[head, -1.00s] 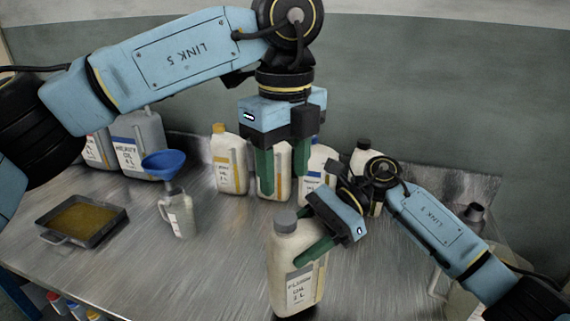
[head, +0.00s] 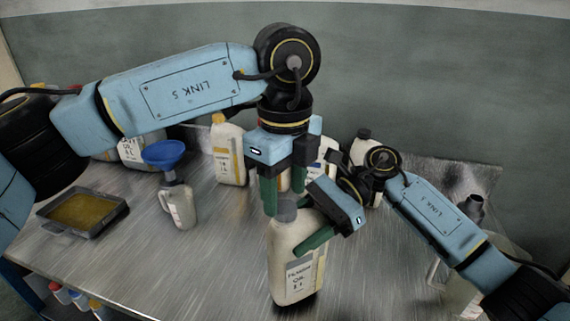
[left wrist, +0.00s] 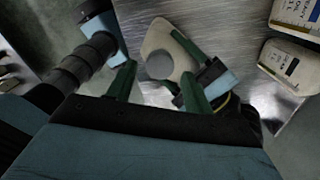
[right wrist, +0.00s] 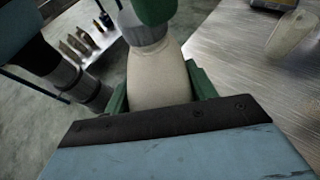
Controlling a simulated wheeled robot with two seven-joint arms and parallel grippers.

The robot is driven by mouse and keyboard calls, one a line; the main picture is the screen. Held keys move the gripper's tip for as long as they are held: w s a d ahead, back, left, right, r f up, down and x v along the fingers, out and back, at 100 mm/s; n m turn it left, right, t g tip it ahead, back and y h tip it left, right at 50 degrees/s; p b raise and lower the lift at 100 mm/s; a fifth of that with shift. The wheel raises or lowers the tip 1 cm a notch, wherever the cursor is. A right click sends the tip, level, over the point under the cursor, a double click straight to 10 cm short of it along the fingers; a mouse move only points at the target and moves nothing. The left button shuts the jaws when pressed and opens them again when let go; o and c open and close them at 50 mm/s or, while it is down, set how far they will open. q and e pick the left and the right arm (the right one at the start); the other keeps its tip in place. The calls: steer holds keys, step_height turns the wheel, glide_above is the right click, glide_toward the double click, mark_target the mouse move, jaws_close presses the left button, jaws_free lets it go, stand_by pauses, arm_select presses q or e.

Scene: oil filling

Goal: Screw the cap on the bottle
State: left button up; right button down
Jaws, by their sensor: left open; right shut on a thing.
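The cream bottle (head: 292,262) labelled flushing oil stands upright at the front middle of the metal bench. A grey cap (head: 286,210) sits on its neck; I cannot tell how tight it is. My right gripper (head: 310,243) is shut on the bottle's body, and its green fingers flank the bottle in the right wrist view (right wrist: 160,90). My left gripper (head: 284,198) points down, open, with its fingertips around the cap's height. In the left wrist view the round cap (left wrist: 160,65) lies between the two spread green fingers.
A blue funnel (head: 164,153) sits in a small jug (head: 179,206) at the left. A tray of brownish oil (head: 84,212) lies farther left. Several oil bottles, including a yellow-capped one (head: 229,155), line the back. The bench between jug and bottle is clear.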

arm_select(q)
steer(key=shift+f, duration=1.15)
